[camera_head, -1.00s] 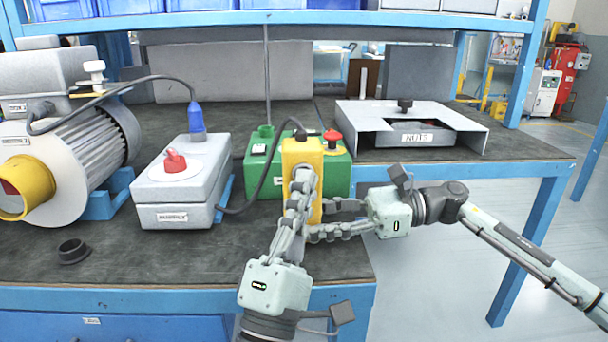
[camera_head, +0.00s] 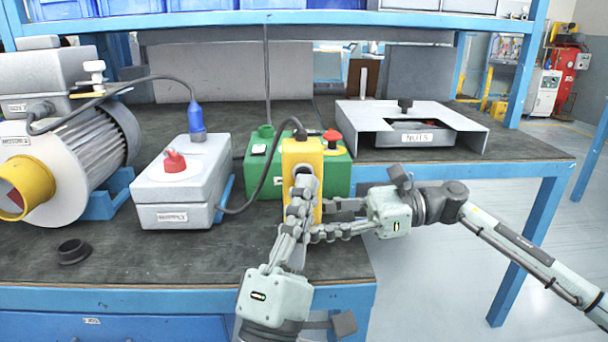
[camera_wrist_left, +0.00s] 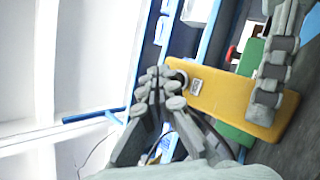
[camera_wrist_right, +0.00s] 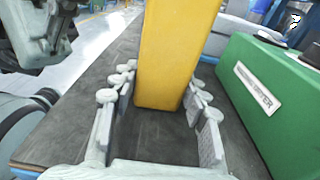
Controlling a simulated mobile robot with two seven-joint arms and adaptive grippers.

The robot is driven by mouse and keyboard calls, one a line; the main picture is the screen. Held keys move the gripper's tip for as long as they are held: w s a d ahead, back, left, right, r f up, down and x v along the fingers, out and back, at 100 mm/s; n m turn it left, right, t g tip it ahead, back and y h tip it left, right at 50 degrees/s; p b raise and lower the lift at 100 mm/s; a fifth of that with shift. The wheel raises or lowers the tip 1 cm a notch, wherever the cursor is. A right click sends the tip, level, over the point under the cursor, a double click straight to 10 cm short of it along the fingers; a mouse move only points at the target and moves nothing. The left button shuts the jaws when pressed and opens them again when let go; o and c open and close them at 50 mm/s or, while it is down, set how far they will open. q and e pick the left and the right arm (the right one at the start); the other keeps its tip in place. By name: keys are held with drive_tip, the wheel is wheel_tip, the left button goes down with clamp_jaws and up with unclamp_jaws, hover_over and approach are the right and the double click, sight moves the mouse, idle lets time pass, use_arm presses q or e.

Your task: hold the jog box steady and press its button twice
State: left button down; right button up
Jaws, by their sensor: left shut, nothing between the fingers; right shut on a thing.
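The yellow jog box (camera_head: 301,154) stands upright near the front of the bench, with a cable from its top. My right gripper (camera_head: 330,216) comes from the right and is shut on its lower part; in the right wrist view the fingers lie either side of the yellow body (camera_wrist_right: 172,60). My left gripper (camera_head: 303,178) is shut and empty, its fingertips at the upper front face of the box. In the left wrist view the fingertips (camera_wrist_left: 160,82) are close to the box's dark round button (camera_wrist_left: 181,78). Whether they touch it cannot be told.
A green box (camera_head: 338,172) with a red mushroom button stands right behind the jog box. A grey box with a red knob (camera_head: 185,185) and a motor (camera_head: 70,150) stand left. A metal cover (camera_head: 410,118) is at back right. A black ring (camera_head: 73,251) lies at front left.

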use_arm(q)
drive_tip(key=shift+s, duration=2.5)
idle(0.6)
drive_tip(key=s, duration=0.4)
drive_tip(key=shift+w, duration=0.15)
drive_tip(key=w, duration=0.8)
drive_tip(key=shift+w, duration=0.35)
idle(1.3)
drive_tip(key=shift+w, duration=0.4)
